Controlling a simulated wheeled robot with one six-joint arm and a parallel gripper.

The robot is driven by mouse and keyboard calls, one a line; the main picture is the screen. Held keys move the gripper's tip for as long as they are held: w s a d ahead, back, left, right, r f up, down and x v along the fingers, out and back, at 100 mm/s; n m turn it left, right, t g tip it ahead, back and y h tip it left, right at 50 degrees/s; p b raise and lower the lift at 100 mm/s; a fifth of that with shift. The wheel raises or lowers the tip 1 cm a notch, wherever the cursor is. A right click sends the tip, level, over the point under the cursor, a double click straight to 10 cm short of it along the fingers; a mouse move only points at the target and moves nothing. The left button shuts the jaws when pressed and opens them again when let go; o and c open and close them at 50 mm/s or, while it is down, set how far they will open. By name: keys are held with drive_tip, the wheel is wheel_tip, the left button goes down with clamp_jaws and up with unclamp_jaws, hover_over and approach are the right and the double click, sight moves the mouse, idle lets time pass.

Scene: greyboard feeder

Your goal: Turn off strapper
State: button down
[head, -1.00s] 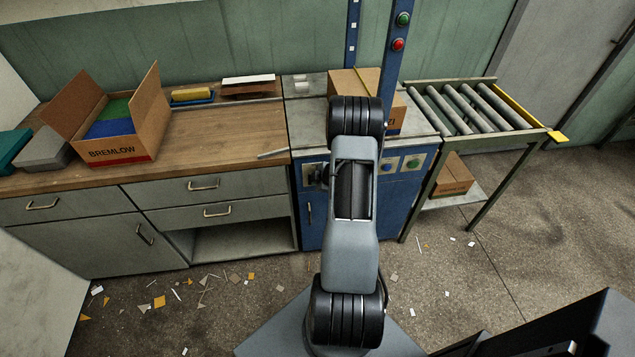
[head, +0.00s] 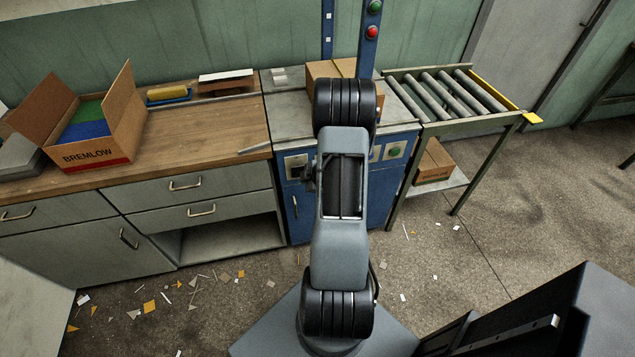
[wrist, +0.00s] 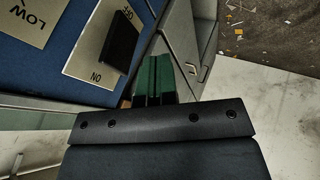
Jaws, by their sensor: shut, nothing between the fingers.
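The strapper (head: 300,210) is a blue cabinet with a grey top and a blue arch, partly hidden behind my arm. Its switch plate (head: 294,163) shows left of my arm. In the wrist view a pale ON/OFF plate (wrist: 88,62) bears a black, bar-shaped switch handle (wrist: 122,42), with OFF at its upper end and ON at lower left. Which setting it is at I cannot tell. My gripper (wrist: 152,80) is shut and empty, just right of and below the handle, with a small apparent gap. In the head view my arm mostly hides it.
A green and a red light (head: 372,32) sit on the arch. A carton (head: 330,70) stands on the strapper top. A roller conveyor (head: 450,95) is to the right, a wooden bench (head: 205,130) with an open BREMLOW box (head: 110,150) to the left. Scraps litter the floor.

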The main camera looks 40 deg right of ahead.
drive_tip(key=p+v, duration=0.1)
drive_tip(key=v, duration=0.6)
drive_tip(key=shift+s+a+f, duration=0.25)
drive_tip(key=shift+s+a, duration=0.15)
drive_tip(key=shift+s, duration=0.05)
drive_tip(key=s+d+m+g+h, duration=0.4)
drive_tip(key=s+m, duration=0.1)
drive_tip(key=m, duration=0.1)
drive_tip(key=s+a+r+m+g+p, duration=0.1)
drive_tip(key=s+a+r+m+g, duration=0.1)
drive_tip(key=a+r+m+g, duration=0.3)
drive_tip(key=a+r+t+y+p, duration=0.1)
drive_tip(key=a+r+t, duration=0.1)
drive_tip(key=a+r, duration=0.8)
drive_tip(key=a+r+t+y+p, duration=0.1)
drive_tip(key=a+r+t+y, duration=0.1)
drive_tip(key=a+r, duration=0.7)
drive_tip(key=a+t, duration=0.1)
drive_tip(key=a, duration=0.6)
drive_tip(key=shift+w+r+y, duration=0.15)
drive_tip(key=shift+r+y, duration=0.15)
drive_tip(key=shift+r, duration=0.1)
